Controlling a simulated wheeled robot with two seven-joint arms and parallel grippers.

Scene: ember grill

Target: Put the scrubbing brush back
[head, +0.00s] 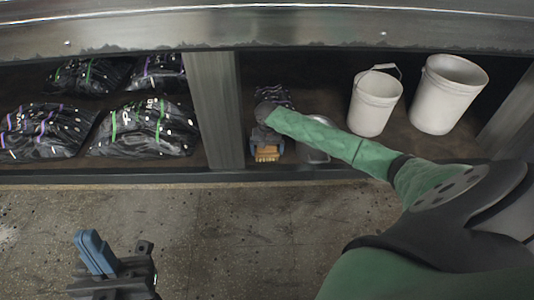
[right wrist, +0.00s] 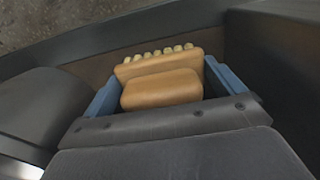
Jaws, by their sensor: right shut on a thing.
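The scrubbing brush (head: 267,154) has an orange-brown wooden body and pale bristle tufts. In the right wrist view the brush (right wrist: 162,88) sits between the two blue fingers of my right gripper (right wrist: 160,85), which is shut on it. In the head view my right gripper (head: 266,138) is inside the right-hand bay of the low shelf (head: 300,172), close to its front edge. Whether the brush touches the shelf floor I cannot tell. My left gripper (head: 115,262) is at the lower left over the floor, away from the shelf. Its jaw opening is not clear.
Two white buckets (head: 374,103) (head: 447,95) stand in the right bay. A metal tray (head: 316,153) lies just right of the brush, partly behind my arm. A dark bag (head: 273,96) is behind. A divider (head: 215,110) separates several black bags (head: 148,128) in the left bay.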

